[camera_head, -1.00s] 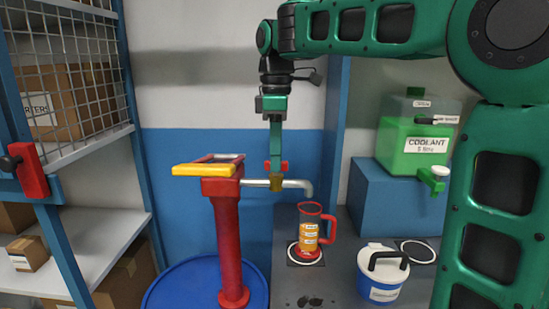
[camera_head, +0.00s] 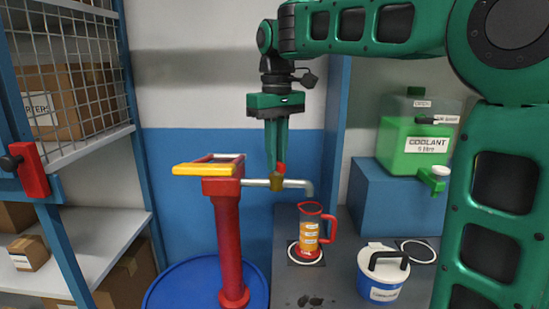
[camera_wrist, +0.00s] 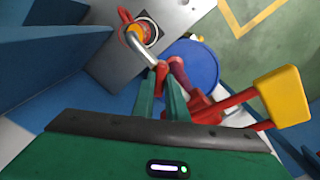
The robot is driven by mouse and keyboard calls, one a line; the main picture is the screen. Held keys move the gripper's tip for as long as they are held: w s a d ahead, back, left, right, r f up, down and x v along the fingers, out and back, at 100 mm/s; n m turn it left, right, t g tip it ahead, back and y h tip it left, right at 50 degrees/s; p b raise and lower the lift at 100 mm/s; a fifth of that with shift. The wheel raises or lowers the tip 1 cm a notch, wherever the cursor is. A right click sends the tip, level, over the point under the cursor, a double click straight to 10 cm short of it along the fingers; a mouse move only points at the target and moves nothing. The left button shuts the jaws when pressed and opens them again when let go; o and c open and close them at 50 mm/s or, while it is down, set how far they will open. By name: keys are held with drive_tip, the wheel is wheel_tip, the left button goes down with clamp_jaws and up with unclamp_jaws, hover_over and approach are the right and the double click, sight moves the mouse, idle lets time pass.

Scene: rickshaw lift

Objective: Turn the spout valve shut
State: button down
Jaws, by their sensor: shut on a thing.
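The spout (camera_head: 299,184) is a grey pipe that runs right from the red hand pump (camera_head: 228,245) and bends down above a jug. Its valve has a brass body (camera_head: 277,184) and a red handle (camera_head: 281,169) on top. The handle now shows nearly end-on, turned across the pipe. My gripper (camera_head: 276,163) points straight down and is shut on the handle. In the wrist view the handle (camera_wrist: 161,72) shows between the fingers of my gripper (camera_wrist: 160,97), which partly hide it. The red-rimmed jug (camera_head: 310,233) holds orange liquid.
The pump stands on a blue drum (camera_head: 180,285) and has a yellow grip (camera_head: 203,169) close left of my gripper. Shelving (camera_head: 95,225) is at left.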

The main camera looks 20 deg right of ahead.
drive_tip(key=m, duration=0.4)
drive_tip(key=shift+w+r, duration=0.1)
drive_tip(key=shift+m, duration=2.1)
drive_tip(key=c, duration=1.8)
unclamp_jaws()
drive_tip(key=shift+o, duration=0.2)
wheel_tip(320, 180, up, 11)
drive_tip(key=shift+f, duration=0.2)
